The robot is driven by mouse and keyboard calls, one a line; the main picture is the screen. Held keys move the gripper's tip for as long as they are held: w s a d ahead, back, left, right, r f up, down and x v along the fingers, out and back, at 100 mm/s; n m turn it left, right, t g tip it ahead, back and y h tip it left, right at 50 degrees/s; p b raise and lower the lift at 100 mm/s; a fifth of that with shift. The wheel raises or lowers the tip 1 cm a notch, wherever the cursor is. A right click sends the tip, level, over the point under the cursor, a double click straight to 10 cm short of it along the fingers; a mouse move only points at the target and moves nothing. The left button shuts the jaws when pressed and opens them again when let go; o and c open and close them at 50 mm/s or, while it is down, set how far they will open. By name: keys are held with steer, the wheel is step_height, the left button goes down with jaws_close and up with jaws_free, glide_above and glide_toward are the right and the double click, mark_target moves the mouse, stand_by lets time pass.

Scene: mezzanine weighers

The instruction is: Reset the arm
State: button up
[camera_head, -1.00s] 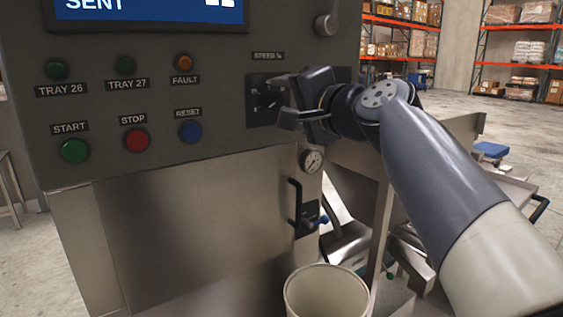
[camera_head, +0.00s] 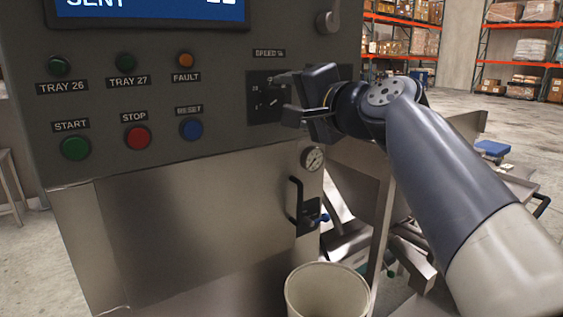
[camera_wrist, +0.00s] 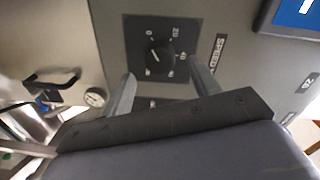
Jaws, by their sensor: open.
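My gripper (camera_head: 282,92) is open and empty in front of the machine panel, at the speed dial plate. In the wrist view my gripper's two fingers (camera_wrist: 160,90) stand apart, below and to either side of the black speed dial (camera_wrist: 159,60). The dial sits on a dark square plate with a number scale, and nothing is held. In the head view the dial plate (camera_head: 262,104) is partly hidden by my gripper. My arm reaches in from the lower right.
The panel has a START button (camera_head: 75,147), a STOP button (camera_head: 136,138), a RESET button (camera_head: 191,129) and a screen (camera_head: 150,10). Below are a gauge (camera_head: 313,158), a black door handle (camera_head: 295,203) and a beige bin (camera_head: 327,291). Open floor lies at the right.

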mark_target(278, 100)
steer(key=v, duration=0.8)
steer(key=x, duration=1.1)
steer(key=shift+p, duration=0.35)
steer(key=shift+w+a+r+m+p, duration=0.1)
steer(key=shift+w+r+m+p, duration=0.15)
steer(key=shift+p, duration=0.25)
steer(key=shift+s+m+p, duration=0.2)
steer(key=shift+m+p, duration=0.7)
steer(key=shift+m, duration=0.35)
steer(key=m+p, duration=0.2)
steer(key=m, duration=0.1)
steer(key=shift+p, duration=0.3)
steer(key=m+p, duration=0.3)
steer(key=m, duration=0.2)
steer(key=shift+f+g, duration=0.1)
steer(key=shift+g, duration=0.2)
steer(key=m+p, duration=0.4)
steer(key=m, duration=0.2)
steer(key=shift+f+y+p, duration=0.1)
steer(key=shift+y+p, duration=0.2)
steer(key=shift+y, duration=0.1)
steer(key=m+p, duration=0.3)
steer(key=m, duration=0.1)
steer(key=shift+f, duration=0.15)
steer(key=shift+f+m, duration=0.1)
steer(key=shift+m, duration=0.4)
